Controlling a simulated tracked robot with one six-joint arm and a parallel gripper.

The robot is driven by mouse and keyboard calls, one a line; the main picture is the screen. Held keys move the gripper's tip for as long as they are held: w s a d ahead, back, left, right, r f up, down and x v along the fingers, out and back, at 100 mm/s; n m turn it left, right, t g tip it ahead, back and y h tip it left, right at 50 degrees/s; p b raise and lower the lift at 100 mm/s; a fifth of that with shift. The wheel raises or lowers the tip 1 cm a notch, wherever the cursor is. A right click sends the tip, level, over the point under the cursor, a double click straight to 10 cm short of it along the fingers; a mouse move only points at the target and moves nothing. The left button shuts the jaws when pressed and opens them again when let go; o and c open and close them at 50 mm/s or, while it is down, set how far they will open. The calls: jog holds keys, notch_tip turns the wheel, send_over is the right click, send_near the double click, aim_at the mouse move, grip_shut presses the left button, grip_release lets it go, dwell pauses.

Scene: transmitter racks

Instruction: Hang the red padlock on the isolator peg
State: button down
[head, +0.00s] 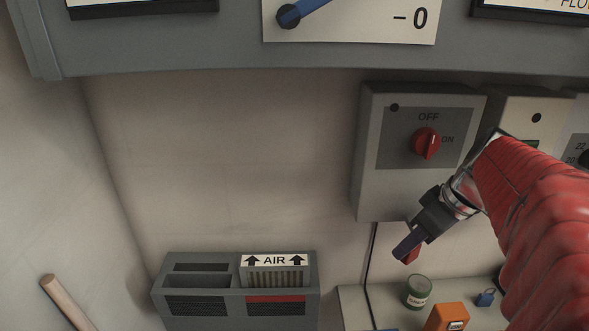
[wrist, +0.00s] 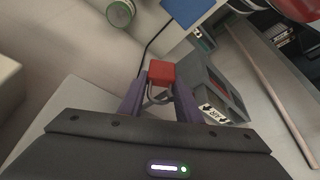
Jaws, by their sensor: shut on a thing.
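The red padlock (head: 412,254) shows partly behind my gripper (head: 405,248) in the head view. In the wrist view the padlock (wrist: 162,71) sits between the purple fingertips of my gripper (wrist: 160,84), its shackle pointing back toward the palm. The fingers are shut on it and hold it in the air. The grey isolator box (head: 367,170), with a red OFF/ON knob (head: 426,143), is on the wall above my gripper. A small dark round spot (head: 394,107) is at its upper left; I cannot tell whether this is the peg.
A grey AIR box (head: 190,296) stands to the left, a wooden handle (head: 68,301) at far left. A cabinet (head: 200,57) overhangs above. A second box (head: 512,103) adjoins the isolator's right.

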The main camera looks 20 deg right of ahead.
jog(key=c, duration=1.2)
grip_release()
jog(key=v, duration=1.3)
jog(key=shift+r, duration=0.35)
jog(key=shift+s, duration=0.1)
